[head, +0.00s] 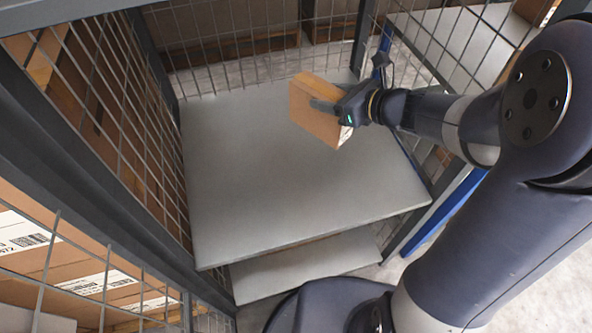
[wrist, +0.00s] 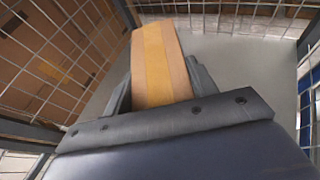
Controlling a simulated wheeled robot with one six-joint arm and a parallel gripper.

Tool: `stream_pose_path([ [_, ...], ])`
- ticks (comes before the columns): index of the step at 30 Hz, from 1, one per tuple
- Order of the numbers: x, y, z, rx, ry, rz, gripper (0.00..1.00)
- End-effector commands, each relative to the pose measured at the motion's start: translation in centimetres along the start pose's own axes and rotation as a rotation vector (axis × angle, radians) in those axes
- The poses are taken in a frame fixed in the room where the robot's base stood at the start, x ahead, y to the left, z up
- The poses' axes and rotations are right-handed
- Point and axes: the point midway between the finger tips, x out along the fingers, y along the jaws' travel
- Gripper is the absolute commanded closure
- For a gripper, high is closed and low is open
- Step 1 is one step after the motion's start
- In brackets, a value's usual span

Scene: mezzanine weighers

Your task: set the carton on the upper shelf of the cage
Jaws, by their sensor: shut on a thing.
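The carton (head: 314,117) is a brown box with a lighter tape band. My gripper (head: 330,106) is shut on it. In the wrist view the carton (wrist: 160,65) sits between the two fingers (wrist: 158,85), its taped side showing. The cage has mesh walls and a grey upper shelf (head: 240,190). The carton is over the back right part of this shelf in the head view. Whether its underside touches the shelf or hangs above it I cannot tell. The upper shelf also shows in the wrist view (wrist: 240,75) behind and right of the carton.
A lower shelf (head: 300,268) shows under the upper one. The upper shelf's left and front parts are bare. Mesh (head: 110,110) closes the left and back sides. A blue post (head: 440,215) stands at the right. Labelled boxes (head: 60,250) lie beyond the left mesh.

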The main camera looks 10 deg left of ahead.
Motion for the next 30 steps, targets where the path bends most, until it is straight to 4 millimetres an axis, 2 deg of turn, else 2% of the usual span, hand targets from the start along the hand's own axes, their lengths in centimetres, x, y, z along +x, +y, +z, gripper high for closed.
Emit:
stream_pose_path([
  [1, 1.0, 1.3, -1.3, -0.025, -0.003, 0.050, 1.00],
  [3, 1.5, 2.8, -1.8, -0.048, -0.002, 0.109, 1.00],
  [9, 2.1, 5.2, -2.7, -0.087, -0.002, 0.205, 1.00],
  [11, 2.3, 5.5, -3.1, -0.090, -0.002, 0.217, 1.00],
  [18, 3.9, 5.6, -7.1, -0.089, 0.000, 0.223, 1.00],
  [26, 4.7, 5.6, -9.1, -0.091, -0.002, 0.221, 1.00],
  [30, 5.5, 5.6, -11.0, -0.089, -0.001, 0.221, 1.00],
])
